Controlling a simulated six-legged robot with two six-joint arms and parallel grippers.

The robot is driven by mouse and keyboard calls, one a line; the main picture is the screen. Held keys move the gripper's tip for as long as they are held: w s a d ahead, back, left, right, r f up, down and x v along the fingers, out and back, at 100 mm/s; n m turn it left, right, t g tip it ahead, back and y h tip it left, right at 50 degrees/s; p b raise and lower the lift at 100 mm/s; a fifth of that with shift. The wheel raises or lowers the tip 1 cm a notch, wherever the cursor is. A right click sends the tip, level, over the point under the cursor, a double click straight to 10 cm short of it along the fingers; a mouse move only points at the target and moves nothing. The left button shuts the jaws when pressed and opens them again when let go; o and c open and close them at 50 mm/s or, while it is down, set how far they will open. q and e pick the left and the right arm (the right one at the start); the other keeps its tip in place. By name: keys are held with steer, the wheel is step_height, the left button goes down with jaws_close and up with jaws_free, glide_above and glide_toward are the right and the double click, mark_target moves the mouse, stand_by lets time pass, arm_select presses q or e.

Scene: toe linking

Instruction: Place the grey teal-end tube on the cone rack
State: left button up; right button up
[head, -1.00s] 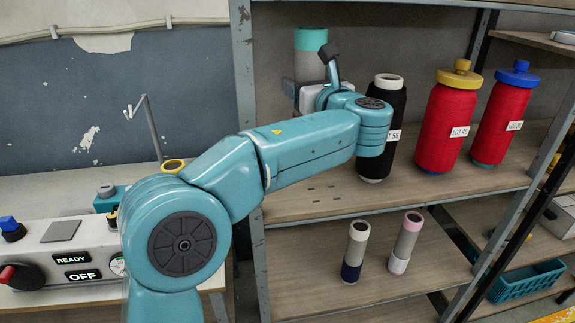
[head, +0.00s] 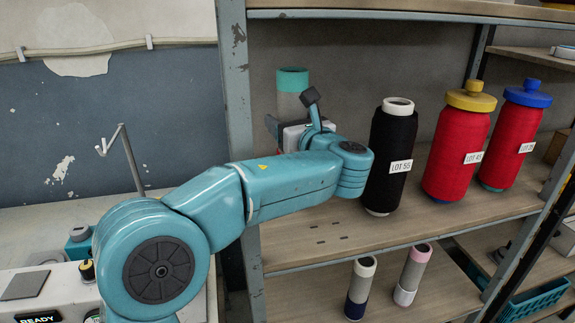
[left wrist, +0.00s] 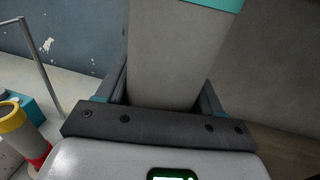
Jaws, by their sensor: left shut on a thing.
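The grey teal-end tube (head: 291,100) stands upright, its teal end up, at the left of the cone rack's upper shelf. My left gripper (head: 284,122) is shut on it; the wrist view also shows the grey tube (left wrist: 174,50) between the fingers (left wrist: 163,95). The tube's lower end is hidden behind my gripper and arm, so I cannot tell whether it touches the board. The cone rack (head: 325,240) is a grey metal frame with wooden shelves. My right gripper is not in view.
A black cone (head: 390,160) and two red cones (head: 457,150) (head: 516,135) stand right of the tube. Bare board lies in front. Two tubes (head: 360,288) (head: 411,275) stand on the lower shelf. A rack post (head: 237,130) rises close on the left.

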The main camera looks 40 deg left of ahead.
arm_select(q)
step_height(320, 180, down, 6)
steer(key=shift+d+r+b, duration=0.1)
steer(key=shift+r+b, duration=0.15)
steer(key=shift+b, duration=0.05)
steer(key=shift+s, duration=0.15)
steer(key=shift+r, duration=0.1)
steer(key=o, duration=1.1)
steer(key=shift+f, duration=0.2)
steer(key=shift+c, duration=0.2)
steer(key=shift+r, duration=0.1)
